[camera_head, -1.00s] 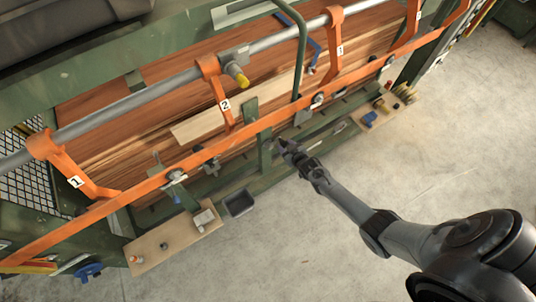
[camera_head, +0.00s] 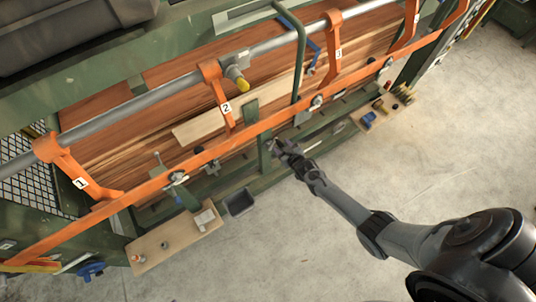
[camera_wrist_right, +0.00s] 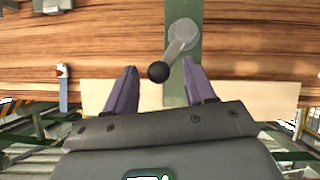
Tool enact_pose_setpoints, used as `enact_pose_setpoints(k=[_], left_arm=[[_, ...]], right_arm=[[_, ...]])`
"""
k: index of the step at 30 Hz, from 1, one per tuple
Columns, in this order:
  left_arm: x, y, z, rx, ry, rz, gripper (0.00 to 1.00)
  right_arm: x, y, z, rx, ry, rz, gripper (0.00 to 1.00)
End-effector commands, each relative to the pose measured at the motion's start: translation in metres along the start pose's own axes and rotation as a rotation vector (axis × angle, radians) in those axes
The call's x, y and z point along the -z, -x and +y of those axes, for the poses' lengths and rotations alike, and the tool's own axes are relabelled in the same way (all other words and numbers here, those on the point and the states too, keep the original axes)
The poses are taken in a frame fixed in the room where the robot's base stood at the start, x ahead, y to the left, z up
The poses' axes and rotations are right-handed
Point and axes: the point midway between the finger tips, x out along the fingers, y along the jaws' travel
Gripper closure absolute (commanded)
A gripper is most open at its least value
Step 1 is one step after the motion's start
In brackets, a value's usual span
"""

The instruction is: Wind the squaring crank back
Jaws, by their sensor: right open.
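The squaring crank shows in the right wrist view as a grey metal arm (camera_wrist_right: 182,42) with a round black knob (camera_wrist_right: 158,71). It is mounted on a green upright plate (camera_wrist_right: 176,94) in front of the wood. My right gripper (camera_wrist_right: 160,78) is open, and the knob appears between its two fingertips in that view. I cannot tell whether a finger touches it. In the head view my right gripper (camera_head: 277,146) is beside the green post (camera_head: 264,148) below the orange rail, where the crank is too small or covered to make out. My left gripper is not in view.
An orange rail (camera_head: 150,186) and numbered orange arms (camera_head: 216,88) run along the press, with a grey pipe (camera_head: 130,106) behind. A black bin (camera_head: 239,202) and a wooden shelf (camera_head: 180,243) stand below left. The concrete floor (camera_head: 440,150) is clear at right.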

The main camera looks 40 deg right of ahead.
Motion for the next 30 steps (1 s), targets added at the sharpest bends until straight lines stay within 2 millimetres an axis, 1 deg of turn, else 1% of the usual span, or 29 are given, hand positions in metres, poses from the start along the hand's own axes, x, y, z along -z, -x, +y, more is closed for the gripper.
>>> enact_pose_setpoints(k=[8,24,30], left_arm=[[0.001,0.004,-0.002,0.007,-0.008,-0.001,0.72],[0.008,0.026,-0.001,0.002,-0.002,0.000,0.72],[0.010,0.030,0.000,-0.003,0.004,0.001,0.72]], right_arm=[[-0.002,0.005,0.000,0.000,0.000,-0.001,0.45],[-0.021,0.042,0.000,0.001,0.000,-0.001,0.45],[-0.027,0.051,0.000,0.000,0.000,-0.001,0.45]])
